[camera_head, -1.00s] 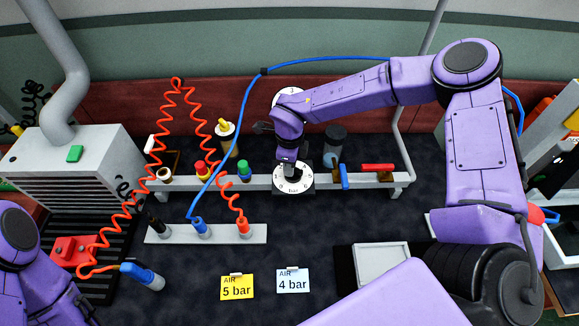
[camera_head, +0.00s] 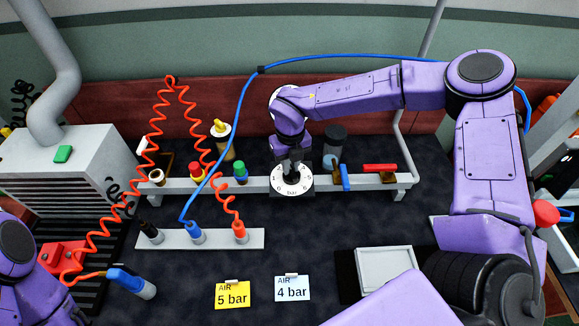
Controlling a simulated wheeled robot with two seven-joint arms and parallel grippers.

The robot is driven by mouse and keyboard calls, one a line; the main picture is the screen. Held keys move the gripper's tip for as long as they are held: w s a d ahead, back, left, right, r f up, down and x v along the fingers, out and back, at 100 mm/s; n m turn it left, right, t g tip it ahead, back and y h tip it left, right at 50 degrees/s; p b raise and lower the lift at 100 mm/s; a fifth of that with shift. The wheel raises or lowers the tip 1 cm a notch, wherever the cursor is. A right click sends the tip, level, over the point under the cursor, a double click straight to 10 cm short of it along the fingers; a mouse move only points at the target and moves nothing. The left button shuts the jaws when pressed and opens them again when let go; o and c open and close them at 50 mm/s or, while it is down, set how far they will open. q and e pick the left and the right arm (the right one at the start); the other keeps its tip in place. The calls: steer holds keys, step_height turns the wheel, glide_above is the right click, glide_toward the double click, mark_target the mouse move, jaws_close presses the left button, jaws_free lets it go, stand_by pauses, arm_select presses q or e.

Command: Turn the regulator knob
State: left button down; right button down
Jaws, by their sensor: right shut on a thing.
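The regulator knob (camera_head: 291,178) is a small black knob at the centre of a white numbered dial (camera_head: 281,187) marked "bar", mounted on the grey manifold rail. My right gripper (camera_head: 291,172) comes down onto it from above and is shut on the knob, hiding most of it. The needle position on the dial cannot be made out.
A blue-handled valve (camera_head: 345,177) and a red-handled valve (camera_head: 380,168) sit right of the dial. An orange coiled hose (camera_head: 161,130) and a blue hose (camera_head: 238,112) hang to its left. A hose-fitting bar (camera_head: 165,240) lies in front. A white tray (camera_head: 385,268) is at right.

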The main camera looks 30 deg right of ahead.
mark_target(292, 168)
steer(key=shift+s+d+f+m+b, duration=0.15)
steer(key=shift+m+b, duration=0.3)
steer(key=shift+m, duration=0.6)
steer(key=shift+s+f+m+b, duration=0.15)
steer(key=shift+m+b, duration=0.3)
steer(key=shift+m, duration=0.6)
steer(key=c, duration=1.1)
jaws_free()
steer(key=shift+r, duration=0.15)
steer(key=shift+w, duration=0.1)
steer(key=shift+w+r, duration=0.1)
steer(key=shift+r, duration=0.05)
step_height(292, 168, up, 10)
steer(key=shift+r+b, duration=0.15)
steer(key=shift+b, duration=0.6)
